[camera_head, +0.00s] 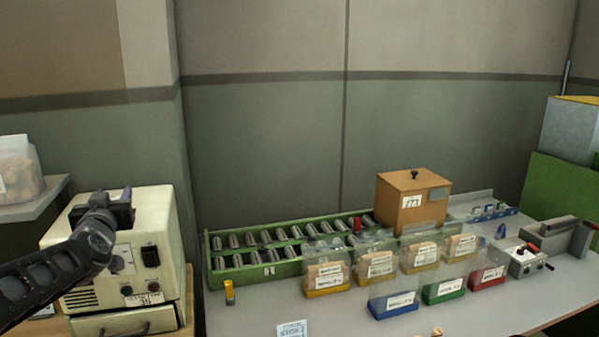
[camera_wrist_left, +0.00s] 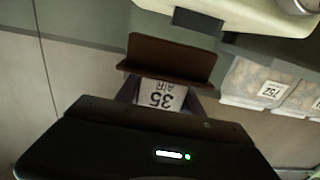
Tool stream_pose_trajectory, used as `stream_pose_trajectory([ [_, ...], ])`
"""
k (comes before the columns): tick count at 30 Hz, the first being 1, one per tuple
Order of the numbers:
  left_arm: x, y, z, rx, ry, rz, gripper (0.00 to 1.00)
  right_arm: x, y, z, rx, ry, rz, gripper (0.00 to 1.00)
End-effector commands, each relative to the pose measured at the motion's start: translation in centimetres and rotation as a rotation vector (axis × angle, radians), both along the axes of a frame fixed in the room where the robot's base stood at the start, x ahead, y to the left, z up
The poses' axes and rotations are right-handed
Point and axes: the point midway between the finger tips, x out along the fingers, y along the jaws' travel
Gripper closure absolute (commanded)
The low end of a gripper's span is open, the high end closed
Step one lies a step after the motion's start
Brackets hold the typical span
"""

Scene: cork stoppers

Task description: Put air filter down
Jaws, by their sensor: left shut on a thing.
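My left gripper (camera_wrist_left: 163,97) is shut on the air filter (camera_wrist_left: 172,58), a dark brown piece with a white label reading "AIR 35", upside down in the left wrist view. In the head view my left gripper (camera_head: 120,208) is at the left, in front of the upper part of a cream machine (camera_head: 160,232). The filter is mostly hidden there behind the gripper and wrist. I cannot tell whether it touches the machine. My right gripper is not in view.
The machine has knobs and a drawer, on a wooden stand. On the grey table (camera_head: 245,315) are a green rack (camera_head: 255,270) of metal cylinders, a wooden box (camera_head: 412,203), several labelled bags and coloured bins. The table's front left is mostly clear.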

Motion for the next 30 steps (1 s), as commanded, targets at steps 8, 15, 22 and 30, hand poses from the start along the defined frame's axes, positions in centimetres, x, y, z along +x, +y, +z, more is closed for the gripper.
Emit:
stream_pose_trajectory([
  [8, -0.6, -9.3, -11.5, -0.003, 0.012, -0.113, 0.95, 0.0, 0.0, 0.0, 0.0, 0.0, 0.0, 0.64],
  [15, -4.3, -18.6, -22.6, -0.006, 0.014, -0.253, 0.95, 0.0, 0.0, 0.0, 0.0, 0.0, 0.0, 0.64],
  [22, -6.8, -23.5, -29.1, -0.004, 0.006, -0.341, 0.95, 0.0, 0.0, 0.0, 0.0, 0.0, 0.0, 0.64],
  [30, -7.0, -24.5, -30.1, -0.002, 0.0, -0.358, 0.95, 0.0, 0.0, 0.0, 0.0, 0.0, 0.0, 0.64],
])
